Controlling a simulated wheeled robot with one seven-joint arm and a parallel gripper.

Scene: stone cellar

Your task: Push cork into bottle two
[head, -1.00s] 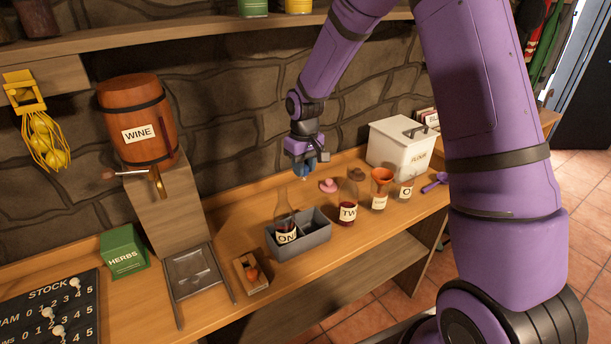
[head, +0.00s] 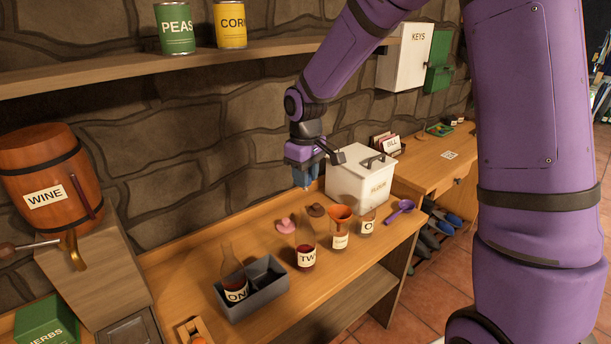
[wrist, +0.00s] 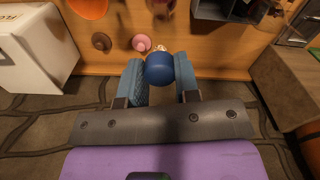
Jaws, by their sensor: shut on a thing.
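Bottle two (head: 305,245), dark-filled with a white "TW" label, stands upright on the wooden counter. Its mouth shows no stopper that I can make out. My gripper (head: 306,178) is in the air, higher in the picture than bottle two and apart from it. In the wrist view my gripper (wrist: 159,82) is shut on a round blue thing (wrist: 159,68). A small pale piece shows just beyond it; I cannot tell whether it is part of the cork. Bottle one (head: 234,284) stands in a grey divided crate (head: 262,295) to the left.
An orange funnel (head: 341,213) sits in a labelled vessel right of bottle two, beside another jar (head: 368,221). A pink (head: 286,226) and a brown thing (head: 316,210) lie behind. A white flour box (head: 345,185) stands close right of my gripper. A purple scoop (head: 400,207) lies right.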

